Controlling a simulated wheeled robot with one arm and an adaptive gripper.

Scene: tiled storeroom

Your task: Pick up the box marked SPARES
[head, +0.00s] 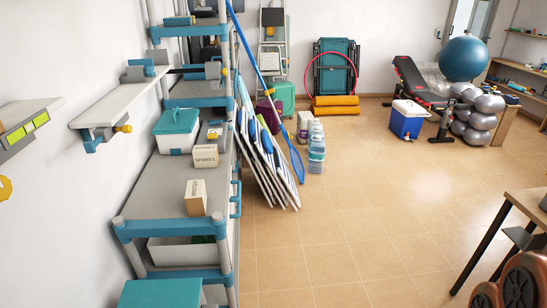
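The box marked SPARES (205,156) is a small pale cardboard box. It stands upright on the grey middle shelf (150,190) of a grey and teal shelf unit, its label facing me. A second small tan box (196,197) stands nearer on the same shelf; its lettering runs sideways and I cannot read it surely. A white bin with a teal lid (176,131) stands just left of and behind the SPARES box. My gripper is not in view.
Folded boards (265,155) and a blue-handled net (290,145) lean against the shelf's right side. Bottles (316,147) and a blue cooler (407,119) stand farther back. A desk (525,205) is at right. The tiled floor (340,220) between is clear.

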